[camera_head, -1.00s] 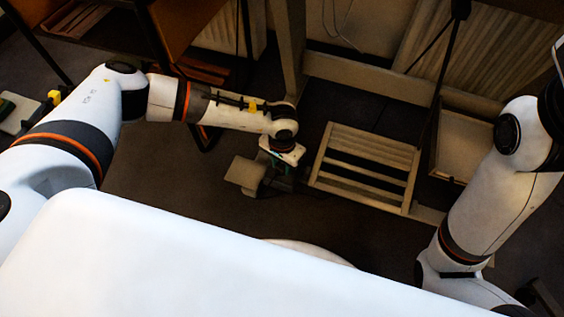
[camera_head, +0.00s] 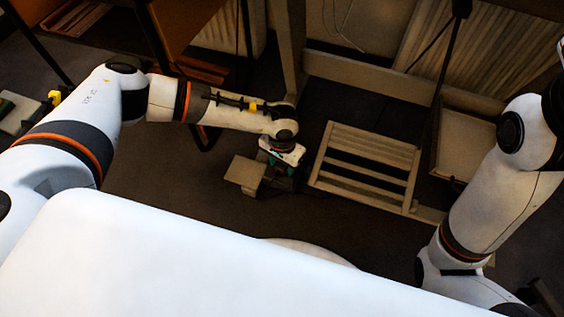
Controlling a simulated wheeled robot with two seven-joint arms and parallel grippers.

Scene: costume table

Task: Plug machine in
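My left arm reaches in from the left, and its gripper (camera_head: 277,180) points down near the floor in the middle of the view. The fingers are small and dark, so I cannot tell whether they are open or shut. A small beige box-like piece (camera_head: 245,172) is right beside the gripper on its left; I cannot tell whether they touch. I cannot make out a plug, a socket or a machine with certainty. My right arm comes down the right side, and its gripper is not in view.
A slatted wooden rack (camera_head: 366,170) lies just right of the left gripper. A pale tray-like frame (camera_head: 466,143) and a corrugated panel (camera_head: 480,60) stand behind it. A wooden post (camera_head: 289,50) rises behind the gripper. Dark floor (camera_head: 180,190) is clear to the left.

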